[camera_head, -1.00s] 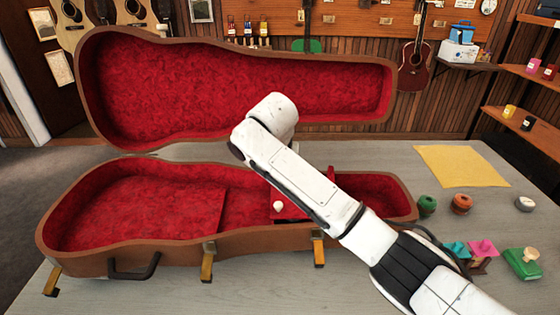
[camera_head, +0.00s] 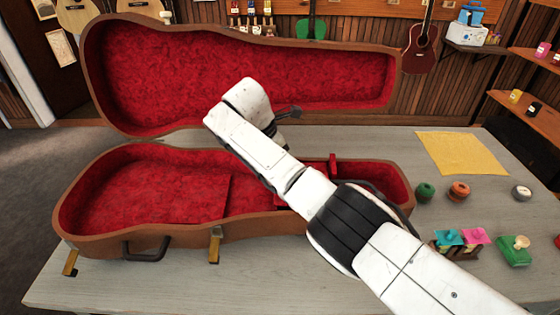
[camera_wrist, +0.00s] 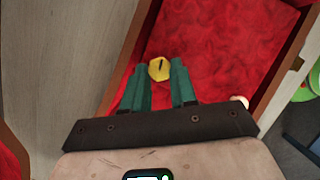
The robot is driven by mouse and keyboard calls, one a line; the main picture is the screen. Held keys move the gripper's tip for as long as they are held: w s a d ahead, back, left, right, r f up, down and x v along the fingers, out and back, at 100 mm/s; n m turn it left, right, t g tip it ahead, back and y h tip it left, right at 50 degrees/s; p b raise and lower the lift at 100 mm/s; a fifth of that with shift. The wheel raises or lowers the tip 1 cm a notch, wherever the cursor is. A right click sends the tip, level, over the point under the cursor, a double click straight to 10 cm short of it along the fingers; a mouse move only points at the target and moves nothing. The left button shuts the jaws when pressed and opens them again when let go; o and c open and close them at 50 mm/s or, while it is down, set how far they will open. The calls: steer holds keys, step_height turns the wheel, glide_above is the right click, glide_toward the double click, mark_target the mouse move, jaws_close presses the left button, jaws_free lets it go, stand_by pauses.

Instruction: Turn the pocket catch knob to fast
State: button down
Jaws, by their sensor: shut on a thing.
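The pocket catch knob (camera_wrist: 159,69) is a small round yellow piece with a dark line across its face, seen in the wrist view against red plush. My gripper (camera_wrist: 160,75) has two green fingers, and their tips are shut on the knob from both sides. The line's lettering or end position cannot be read. A pale round knob (camera_wrist: 240,101) shows beside the right finger. In the head view, the brown case (camera_head: 100,236) with red lining lies open, and my arm covers its pocket area and the catch knob.
The raised case lid (camera_head: 240,75) stands behind my arm. A yellow cloth (camera_head: 462,153), green (camera_head: 424,192) and orange (camera_head: 459,190) round items, and a green stamp-like block (camera_head: 513,251) lie right of the case. The table's front left is clear.

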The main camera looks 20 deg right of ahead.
steer(key=shift+w+m+g+b, duration=0.1)
steer(key=shift+m+g+b, duration=0.2)
steer(key=shift+m+b, duration=0.4)
steer(key=c, duration=0.9)
jaws_free()
steer(key=v, duration=1)
steer(key=shift+a+r+b, duration=0.2)
steer(key=shift+r+b, duration=0.1)
steer(key=shift+r, duration=0.05)
steer(key=shift+r, duration=0.1)
